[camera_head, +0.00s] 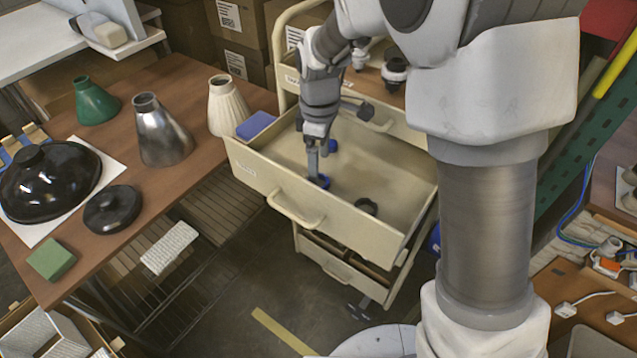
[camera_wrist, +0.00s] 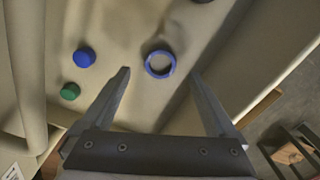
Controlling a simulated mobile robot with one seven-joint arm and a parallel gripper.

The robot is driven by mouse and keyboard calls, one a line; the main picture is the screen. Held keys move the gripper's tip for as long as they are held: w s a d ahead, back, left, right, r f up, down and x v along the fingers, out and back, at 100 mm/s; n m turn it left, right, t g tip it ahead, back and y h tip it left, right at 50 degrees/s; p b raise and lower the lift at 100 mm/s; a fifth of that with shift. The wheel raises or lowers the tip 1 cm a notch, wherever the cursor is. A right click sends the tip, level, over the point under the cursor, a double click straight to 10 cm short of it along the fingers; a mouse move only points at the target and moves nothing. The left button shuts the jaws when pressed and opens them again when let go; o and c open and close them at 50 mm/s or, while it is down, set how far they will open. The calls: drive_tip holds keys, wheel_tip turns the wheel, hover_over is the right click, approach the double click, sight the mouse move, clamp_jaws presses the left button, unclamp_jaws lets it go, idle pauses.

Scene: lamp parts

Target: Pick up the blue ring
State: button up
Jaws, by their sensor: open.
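The blue ring (camera_wrist: 160,64) lies on the floor of the open cream drawer (camera_head: 271,160), near its front wall. In the wrist view it shows just beyond and between the two fingertips of my gripper (camera_wrist: 158,74). In the head view the ring (camera_head: 321,182) is partly hidden behind my gripper (camera_head: 318,174), which points down into the drawer. My gripper is open with nothing between its fingers. I cannot tell how high the fingertips are above the ring.
In the drawer are a blue knob (camera_wrist: 84,57), a green knob (camera_wrist: 70,91) and a dark ring (camera_head: 367,205). The drawer walls stand close around my gripper. A blue block (camera_head: 255,125) sits by the drawer's left corner. A wooden table (camera_head: 190,92) with lampshades stands left.

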sight(320, 176)
wheel_tip(320, 176, down, 5)
drive_tip(key=shift+d+r+b, duration=0.1)
drive_tip(key=shift+r+b, duration=0.1)
drive_tip(key=shift+b, duration=0.35)
drive_tip(key=c, duration=1.4)
